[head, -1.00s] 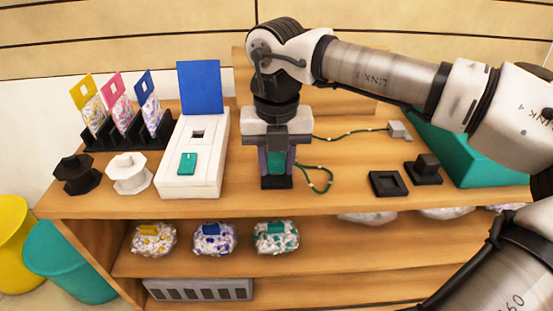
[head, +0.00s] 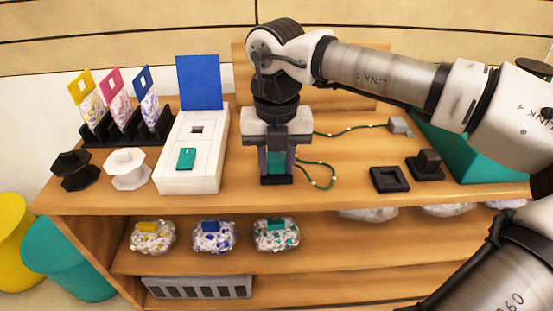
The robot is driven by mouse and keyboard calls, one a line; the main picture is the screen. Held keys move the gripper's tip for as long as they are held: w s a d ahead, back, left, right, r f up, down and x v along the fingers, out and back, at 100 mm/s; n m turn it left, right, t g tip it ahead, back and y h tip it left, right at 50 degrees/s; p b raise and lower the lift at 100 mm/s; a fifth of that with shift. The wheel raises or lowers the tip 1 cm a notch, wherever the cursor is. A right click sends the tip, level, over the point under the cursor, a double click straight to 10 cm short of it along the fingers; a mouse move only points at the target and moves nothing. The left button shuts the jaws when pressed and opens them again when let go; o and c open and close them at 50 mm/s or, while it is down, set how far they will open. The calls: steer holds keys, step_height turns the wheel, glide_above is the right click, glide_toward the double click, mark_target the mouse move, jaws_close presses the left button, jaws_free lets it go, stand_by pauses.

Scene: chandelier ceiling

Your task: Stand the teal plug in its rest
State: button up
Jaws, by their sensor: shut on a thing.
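The teal plug (head: 276,161) is between the fingers of my gripper (head: 276,167), which is shut on it. It looks upright, and the fingers cover its sides. A small black block (head: 276,180) shows directly below the plug and fingertips; it may be the rest. I cannot tell whether the plug is seated in it or just above. A green beaded cord (head: 318,163) loops from beside the gripper to a small grey box (head: 400,125) at the back right.
Left of my gripper is a white box (head: 190,178) with a raised blue lid (head: 199,84). A black square frame (head: 389,179) and a black block (head: 426,166) stand to the right. Bare wood lies between the cord and frame. Wrapped bundles (head: 276,235) are on the shelf below.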

steer(key=o, duration=1)
steer(key=shift+c, duration=0.9)
steer(key=shift+r+p, duration=3.45)
steer(key=shift+r, duration=1.05)
